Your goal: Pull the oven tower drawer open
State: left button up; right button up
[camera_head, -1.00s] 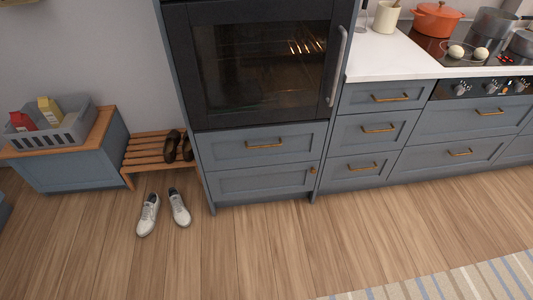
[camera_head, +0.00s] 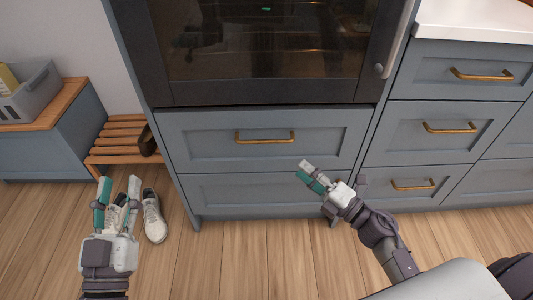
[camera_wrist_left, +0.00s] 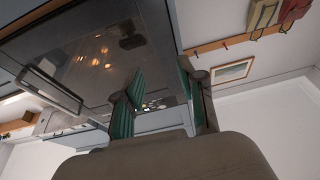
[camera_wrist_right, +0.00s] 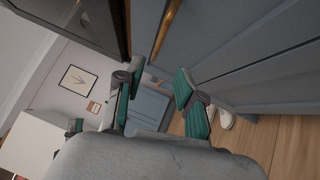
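The oven tower (camera_head: 262,55) has two blue-grey drawers below its dark glass door. The upper drawer (camera_head: 190,140) has a horizontal brass bar handle (camera_head: 265,139) and looks shut. The lower drawer (camera_head: 235,193) also looks shut; my right arm covers its right end. My right gripper (camera_head: 304,171) is open and empty, below and right of the brass handle, apart from it. The handle also shows at the top of the right wrist view (camera_wrist_right: 168,28), beyond the fingers. My left gripper (camera_head: 118,186) is open and empty, left of the tower, fingers pointing forward.
White shoes (camera_head: 153,218) stand on the floor by my left gripper. A slatted wooden rack (camera_head: 118,141) and a bench with a grey crate (camera_head: 35,95) stand at the left. A counter with brass-handled drawers (camera_head: 440,128) adjoins the tower at the right.

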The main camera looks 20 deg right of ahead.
aim_at(267, 142)
jog(key=x, duration=1.3)
jog(key=shift+w+a+r+b, duration=0.1)
jog(key=shift+w+a+b, duration=0.15)
jog(key=shift+b, duration=0.1)
pick_arm(q)
jog(key=r, duration=0.1)
jog(key=s+r+t, duration=0.1)
jog(key=r+t+h, duration=0.1)
jog(key=shift+s+r, duration=0.2)
jog(key=shift+s, duration=0.1)
pick_arm(e)
grip_shut()
